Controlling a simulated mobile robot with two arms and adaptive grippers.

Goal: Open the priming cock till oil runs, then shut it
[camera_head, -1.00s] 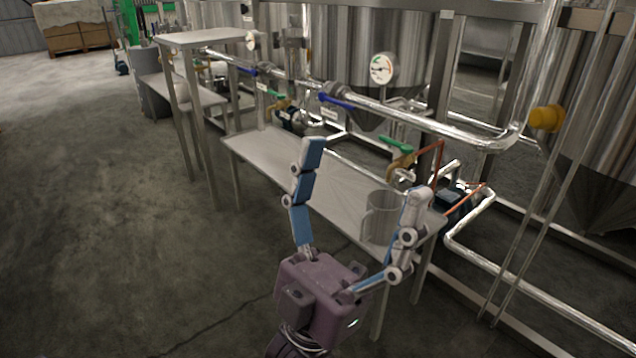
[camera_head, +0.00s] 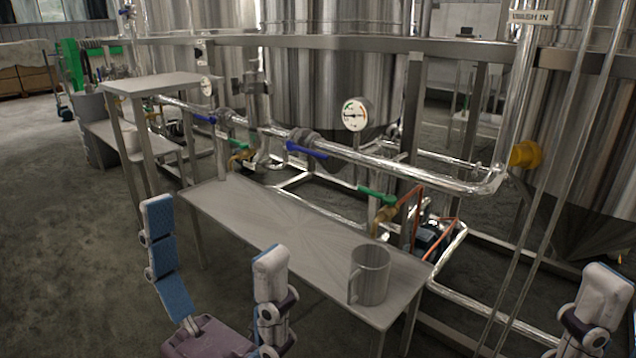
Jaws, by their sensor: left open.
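A green-lever cock with a brass body (camera_head: 383,215) sits on the pipework behind the bench, at right of centre. Its green lever (camera_head: 377,195) points to the left, slightly upward. A clear grey mug (camera_head: 369,274) stands upright on the bench near its right end, in front of the cock and apart from it. No oil can be seen running. My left gripper (camera_head: 213,232) is open and empty in front of the bench, left of the mug. My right gripper (camera_head: 600,300) is at the lower right, partly cut off by the picture's edge, and its opening is not clear.
The narrow steel bench (camera_head: 270,225) is otherwise bare. Behind it run steel pipes with a blue-lever valve (camera_head: 305,149), a dial gauge (camera_head: 355,114) and a second green-lever cock (camera_head: 241,146). A taller table (camera_head: 165,82) stands at left. Open floor (camera_head: 60,220) lies left.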

